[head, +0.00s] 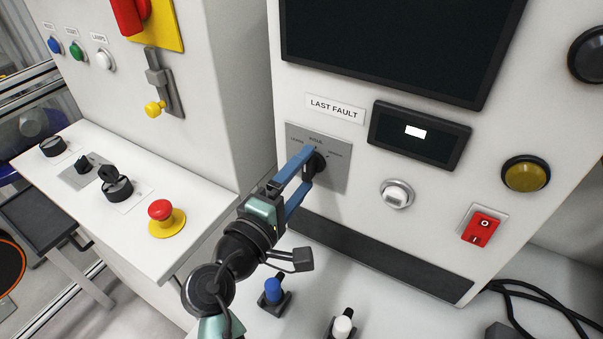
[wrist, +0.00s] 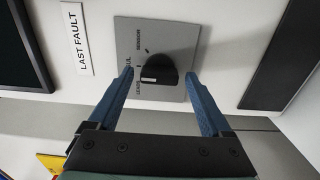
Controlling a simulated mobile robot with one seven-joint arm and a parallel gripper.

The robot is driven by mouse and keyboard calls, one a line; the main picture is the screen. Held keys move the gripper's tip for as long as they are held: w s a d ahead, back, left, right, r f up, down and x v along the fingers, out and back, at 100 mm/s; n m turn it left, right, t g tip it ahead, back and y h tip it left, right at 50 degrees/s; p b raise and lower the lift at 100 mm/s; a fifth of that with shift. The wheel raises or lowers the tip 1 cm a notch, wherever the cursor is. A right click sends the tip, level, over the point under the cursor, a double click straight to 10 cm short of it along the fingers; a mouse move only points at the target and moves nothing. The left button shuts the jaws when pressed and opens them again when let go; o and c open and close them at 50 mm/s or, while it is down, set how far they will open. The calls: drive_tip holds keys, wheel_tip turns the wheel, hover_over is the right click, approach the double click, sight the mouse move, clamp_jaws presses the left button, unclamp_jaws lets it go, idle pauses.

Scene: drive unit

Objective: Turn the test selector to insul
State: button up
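The test selector is a black knob (head: 319,163) on a grey plate (head: 335,179) on the front of the white cabinet. Its labels run in an arc, with INSUL at the top in the head view. In the wrist view the knob (wrist: 158,69) shows a pale mark at its lower left, near the label arc; I cannot tell exactly which label it points to. My gripper (wrist: 159,74) is open, its two blue fingers on either side of the knob with a small gap at each side. In the head view my gripper (head: 307,166) partly hides the knob and plate.
A LAST FAULT label (head: 334,108), a small display (head: 418,135) and a silver knob (head: 397,194) are close to the selector. A red rocker switch (head: 482,228) is at right. A red emergency button (head: 160,210) stands on the left ledge. Blue (head: 272,290) and white (head: 342,324) toggles stand below my arm.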

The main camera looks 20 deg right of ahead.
drive_tip(key=shift+a, duration=0.1)
drive_tip(key=b+v, duration=0.2)
drive_tip(key=v, duration=1)
drive_tip(key=shift+s+a, duration=0.25)
drive_tip(key=shift+s, duration=0.1)
